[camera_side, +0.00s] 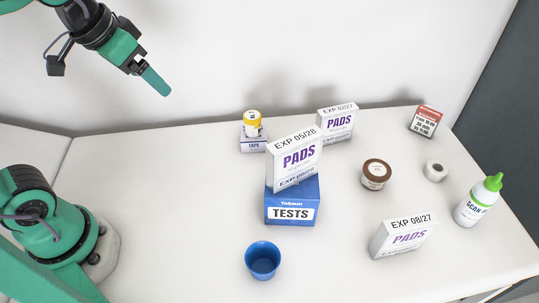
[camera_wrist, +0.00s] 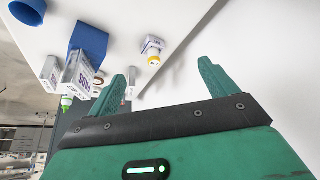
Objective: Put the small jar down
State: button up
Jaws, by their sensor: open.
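Another small jar, with a brown lid (camera_side: 376,171), stands on the table right of centre. My gripper (camera_side: 156,82) is raised high at the upper left, apart from both jars. In the wrist view its two fingers (camera_wrist: 167,72) are wide apart with nothing between them.
A PADS box (camera_side: 295,158) stands on the blue TESTS box (camera_side: 291,203). A blue cup (camera_side: 262,260) is in front. Another PADS box (camera_side: 403,238), a white roll (camera_side: 435,171) and a green-capped bottle (camera_side: 477,200) are at the right. The table's left part is clear.

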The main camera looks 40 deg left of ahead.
jog(key=s+a+f+n, duration=0.1)
jog(key=s+f, duration=0.2)
jog(key=s, duration=0.1)
jog(key=shift+s+a+f, duration=0.3)
jog(key=shift+s+a, duration=0.05)
jog(key=shift+a, duration=0.05)
dwell(0.9)
